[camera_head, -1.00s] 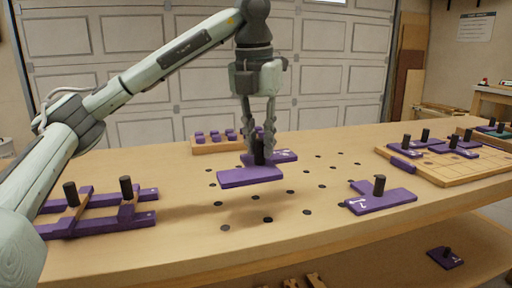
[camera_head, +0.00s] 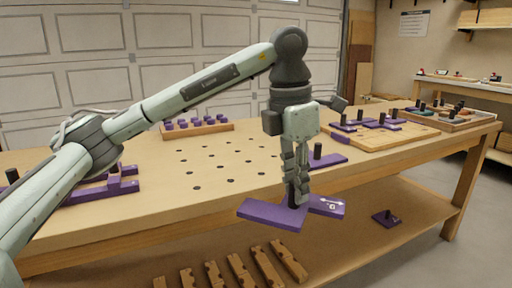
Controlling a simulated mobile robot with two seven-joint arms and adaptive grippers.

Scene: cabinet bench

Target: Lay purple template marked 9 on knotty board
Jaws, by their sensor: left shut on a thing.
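My left gripper (camera_head: 297,196) is shut on the dark knob of a purple template (camera_head: 268,213). It holds the template out by the front edge of the bench, seemingly above it. A white mark shows on the template's right end, too small to read surely. A pale wooden board (camera_head: 398,138) lies on the bench at the right, with several purple knobbed templates (camera_head: 376,122) along its far side; I cannot tell if it is the knotty one. My right gripper is not in view.
Another purple template (camera_head: 330,162) lies behind my left gripper. A purple frame (camera_head: 105,190) is at the left and a rack of purple blocks (camera_head: 197,128) at the back. One template (camera_head: 386,218) and several notched wooden bars (camera_head: 240,272) are on the lower shelf.

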